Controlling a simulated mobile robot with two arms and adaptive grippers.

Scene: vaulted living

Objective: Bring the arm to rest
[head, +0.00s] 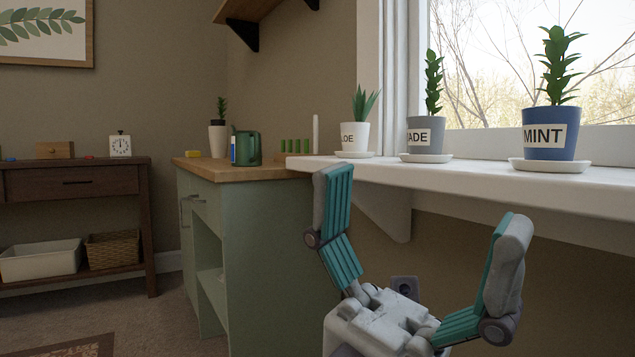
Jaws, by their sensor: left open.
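My left gripper (420,235) is open and empty in the lower right of the head view. Its two teal-lined fingers are spread wide and point upward. It is in front of the white window shelf (470,183), with its left fingertip overlapping the shelf's front edge in the picture. I cannot tell whether it touches the shelf. My right gripper is not in view.
On the shelf stand a blue MINT pot (549,133), a grey pot (426,136) and a white pot (354,138), each on a saucer. A green cabinet (270,230) with a watering jug (247,148) stands left. A dark console (75,181) stands farther back.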

